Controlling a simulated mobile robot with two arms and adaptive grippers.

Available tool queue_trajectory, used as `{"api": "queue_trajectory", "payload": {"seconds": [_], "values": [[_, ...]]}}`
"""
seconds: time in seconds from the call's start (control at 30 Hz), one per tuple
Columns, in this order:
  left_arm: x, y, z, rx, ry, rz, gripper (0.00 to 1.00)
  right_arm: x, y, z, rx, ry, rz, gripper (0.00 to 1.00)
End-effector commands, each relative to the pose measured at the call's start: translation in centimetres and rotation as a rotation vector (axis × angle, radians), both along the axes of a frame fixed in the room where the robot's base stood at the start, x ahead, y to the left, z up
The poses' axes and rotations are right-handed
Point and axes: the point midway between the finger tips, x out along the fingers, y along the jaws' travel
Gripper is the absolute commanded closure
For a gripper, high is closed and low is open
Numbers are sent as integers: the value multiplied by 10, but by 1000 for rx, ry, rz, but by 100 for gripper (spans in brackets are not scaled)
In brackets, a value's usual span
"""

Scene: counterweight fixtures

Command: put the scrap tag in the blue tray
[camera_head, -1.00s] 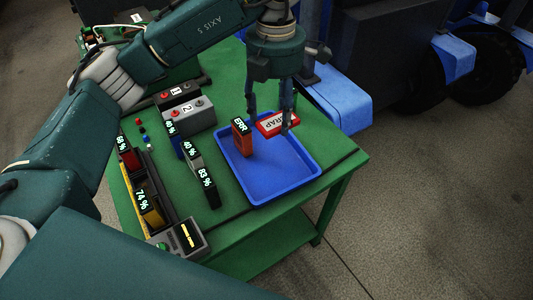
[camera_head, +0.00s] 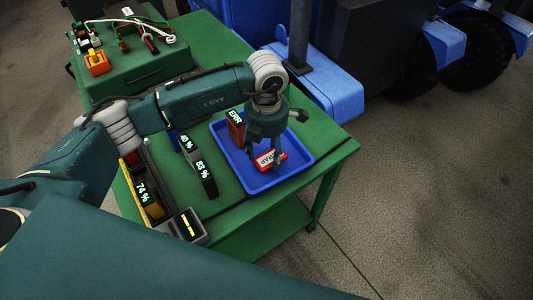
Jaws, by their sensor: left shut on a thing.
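The scrap tag (camera_head: 266,163) is a red piece with a white label reading partly "RAP". It is within the outline of the blue tray (camera_head: 299,165), low over its floor; I cannot tell if it touches the floor. My left gripper (camera_head: 265,157) points down over the tray and is shut on the tag, its fingers covering part of it. An orange-red block marked "ERR" (camera_head: 236,127) stands in the tray's far left part. My right gripper is not in view.
Battery-like blocks reading 40 % and 83 % (camera_head: 206,180) stand left of the tray. A rack with a yellow 74 % block (camera_head: 149,200) and a display unit (camera_head: 188,226) is farther left. A green case (camera_head: 143,68) with cables sits behind. The green table (camera_head: 335,150) has bare space right of the tray.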

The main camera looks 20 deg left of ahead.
Motion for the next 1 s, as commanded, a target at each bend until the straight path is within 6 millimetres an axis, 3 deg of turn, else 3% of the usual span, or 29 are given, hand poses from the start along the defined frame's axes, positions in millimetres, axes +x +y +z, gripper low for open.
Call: {"api": "queue_trajectory", "payload": {"seconds": [0.13, 0.47, 0.5, 0.6, 1.0], "values": [[0, 0, -19, 1, 2, 1, 71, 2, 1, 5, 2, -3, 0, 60], [0, 0, -24, 1, -1, 0, 71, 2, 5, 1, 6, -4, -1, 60], [0, 0, -25, 1, -1, 0, 43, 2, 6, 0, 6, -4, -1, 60], [0, 0, -23, 1, -1, 0, 27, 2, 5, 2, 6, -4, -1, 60], [1, 0, -16, 0, -2, 0, 27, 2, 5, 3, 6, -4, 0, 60]]}}
